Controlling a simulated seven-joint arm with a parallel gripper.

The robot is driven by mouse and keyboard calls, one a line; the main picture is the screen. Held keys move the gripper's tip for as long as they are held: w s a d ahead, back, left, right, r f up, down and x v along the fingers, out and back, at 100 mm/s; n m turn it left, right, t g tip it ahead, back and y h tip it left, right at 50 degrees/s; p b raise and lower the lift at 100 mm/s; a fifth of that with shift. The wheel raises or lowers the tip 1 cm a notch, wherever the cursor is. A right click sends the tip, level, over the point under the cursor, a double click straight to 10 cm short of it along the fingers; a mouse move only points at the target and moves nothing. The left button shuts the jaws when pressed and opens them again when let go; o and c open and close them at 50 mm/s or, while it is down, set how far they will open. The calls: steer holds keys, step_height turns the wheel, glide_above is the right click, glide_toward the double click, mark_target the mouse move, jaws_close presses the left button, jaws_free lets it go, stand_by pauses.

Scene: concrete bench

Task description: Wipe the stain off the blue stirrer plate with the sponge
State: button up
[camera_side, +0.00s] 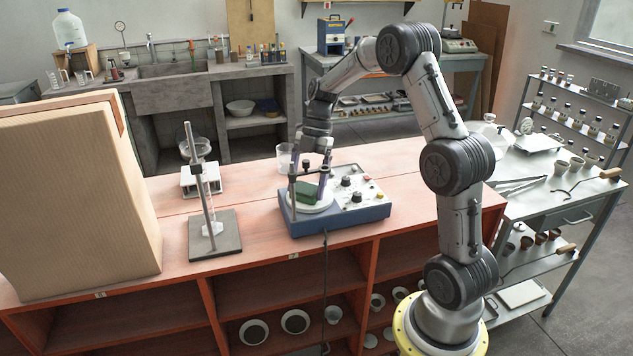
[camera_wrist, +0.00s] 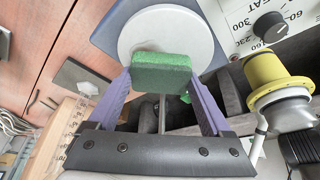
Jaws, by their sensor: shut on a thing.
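The blue stirrer (camera_side: 333,217) sits on the red bench top, with a round white plate (camera_side: 322,206) on its left part. The plate also shows in the wrist view (camera_wrist: 168,32). My gripper (camera_side: 308,182) is over the plate, pointing down. Its purple fingers are shut on the green sponge (camera_side: 306,192), one on each side, as the wrist view shows (camera_wrist: 162,76). The sponge is at the plate's surface or just above it; I cannot tell if it touches. It hides part of the plate.
The stirrer's knob panel (camera_side: 358,190) is to the right of the plate. A retort stand (camera_side: 214,235) and a white stand (camera_side: 200,180) are to the left, beside a large tan box (camera_side: 75,195). A clear beaker (camera_side: 285,158) is behind the stirrer. A cable hangs over the front edge.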

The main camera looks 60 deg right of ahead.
mark_target(324, 197)
steer(key=shift+w+a, duration=1.1)
steer(key=shift+a, duration=0.05)
steer(key=s+d, duration=0.5)
steer(key=shift+s+d, duration=0.35)
steer(key=shift+w+a, duration=0.25)
steer(key=shift+a, duration=0.45)
steer(key=shift+w+a, duration=2.35)
steer(key=shift+s+d, duration=2.8)
steer(key=shift+d, duration=0.05)
step_height(324, 197, up, 8)
steer(key=shift+a, duration=0.15)
steer(key=shift+w, duration=0.1)
